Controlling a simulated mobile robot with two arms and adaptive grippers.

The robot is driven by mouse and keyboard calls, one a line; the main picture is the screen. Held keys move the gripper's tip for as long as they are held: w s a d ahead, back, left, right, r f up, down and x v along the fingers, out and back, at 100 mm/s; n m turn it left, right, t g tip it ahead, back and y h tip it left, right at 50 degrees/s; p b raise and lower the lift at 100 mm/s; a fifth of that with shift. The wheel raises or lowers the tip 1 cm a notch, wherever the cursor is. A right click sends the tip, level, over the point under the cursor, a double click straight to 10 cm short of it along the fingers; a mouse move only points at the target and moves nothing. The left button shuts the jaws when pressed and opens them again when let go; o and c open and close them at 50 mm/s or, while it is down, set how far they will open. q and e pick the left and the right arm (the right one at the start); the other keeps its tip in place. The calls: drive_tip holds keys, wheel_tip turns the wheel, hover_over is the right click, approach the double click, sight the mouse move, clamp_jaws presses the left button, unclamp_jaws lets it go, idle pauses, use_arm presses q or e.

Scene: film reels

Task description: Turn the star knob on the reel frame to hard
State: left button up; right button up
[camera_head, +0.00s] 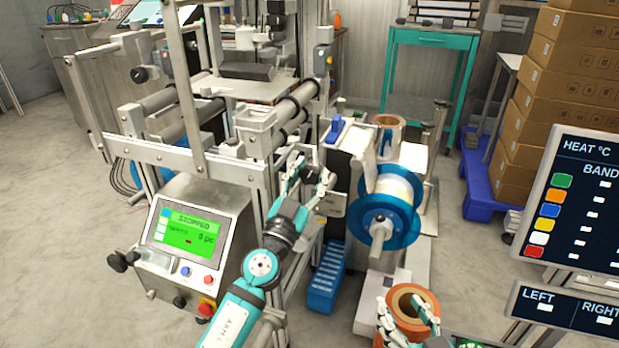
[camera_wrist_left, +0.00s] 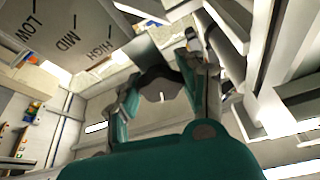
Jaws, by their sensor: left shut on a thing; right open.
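The dark star knob (camera_wrist_left: 158,84) sits between the fingertips of my left gripper (camera_wrist_left: 160,90) in the left wrist view. A small light mark shows on its lower edge. In the head view my left gripper (camera_head: 308,178) reaches the reel frame and is shut on the knob, which its fingers largely hide. A grey plate lettered LOW, MID and HIGH (camera_wrist_left: 62,38) lies at the upper left of the wrist view. I cannot tell which word the knob points to. My right gripper (camera_head: 405,322) is open at the bottom of the head view, by an orange-brown reel (camera_head: 412,302).
A blue-flanged reel (camera_head: 388,205) is mounted to the right of my left gripper. A control box with a green screen reading STOPPED (camera_head: 186,233) stands at left. A blue crate (camera_head: 327,280) lies below. A heat display (camera_head: 575,205) and stacked cartons (camera_head: 565,100) stand at right.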

use_arm(q)
drive_tip(key=o, duration=1.2)
drive_tip(key=v, duration=1.2)
